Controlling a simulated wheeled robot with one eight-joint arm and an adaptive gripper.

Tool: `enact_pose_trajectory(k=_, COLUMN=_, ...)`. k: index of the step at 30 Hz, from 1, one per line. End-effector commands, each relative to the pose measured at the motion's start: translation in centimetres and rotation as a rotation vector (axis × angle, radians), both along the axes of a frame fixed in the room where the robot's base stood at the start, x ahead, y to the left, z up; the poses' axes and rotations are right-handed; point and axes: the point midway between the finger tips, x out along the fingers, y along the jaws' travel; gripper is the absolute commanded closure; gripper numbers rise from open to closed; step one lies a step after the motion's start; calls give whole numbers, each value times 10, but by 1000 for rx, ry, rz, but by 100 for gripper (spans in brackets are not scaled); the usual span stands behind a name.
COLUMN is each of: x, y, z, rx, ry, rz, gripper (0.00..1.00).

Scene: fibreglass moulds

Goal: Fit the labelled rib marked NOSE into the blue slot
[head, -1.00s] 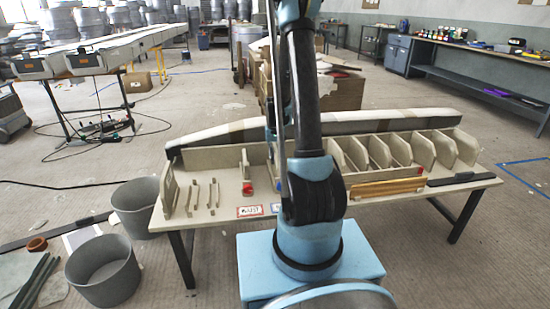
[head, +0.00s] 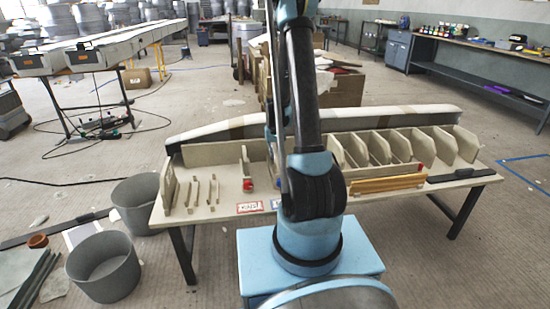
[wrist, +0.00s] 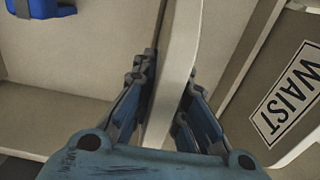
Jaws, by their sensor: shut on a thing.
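In the wrist view my gripper (wrist: 165,105) is shut on a pale, thin rib (wrist: 178,62), which stands up between the two fingers. No marking shows on the side of the rib I see, so I cannot read its label. A blue block (wrist: 40,8) is at the upper left of the wrist view, apart from the held rib; I cannot tell whether it is at the blue slot. A panel with a WAIST label (wrist: 288,95) is at the right. In the head view my arm hides the gripper and the held rib.
The pale mould (head: 205,155) lies on a table (head: 340,208) with several upright ribs at the right. A red block (head: 248,185) and a red-bordered card (head: 250,207) are left of my arm. Wooden strips (head: 385,184) lie at the right front. Grey buckets (head: 103,268) stand left.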

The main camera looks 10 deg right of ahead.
Motion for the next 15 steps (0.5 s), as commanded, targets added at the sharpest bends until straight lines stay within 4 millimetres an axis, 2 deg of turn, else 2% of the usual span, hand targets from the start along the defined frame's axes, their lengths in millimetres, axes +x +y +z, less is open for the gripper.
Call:
enact_pose_trajectory(k=4, x=0, y=0, z=-3, rx=0, ry=0, rz=0, gripper=100)
enact_pose_trajectory(k=5, x=0, y=0, z=-3, rx=0, ry=0, rz=0, gripper=85)
enact_pose_trajectory(k=8, x=0, y=0, z=-3, rx=0, ry=0, rz=0, gripper=64)
enact_pose_trajectory(k=15, x=0, y=0, z=-3, rx=0, ry=0, rz=0, gripper=64)
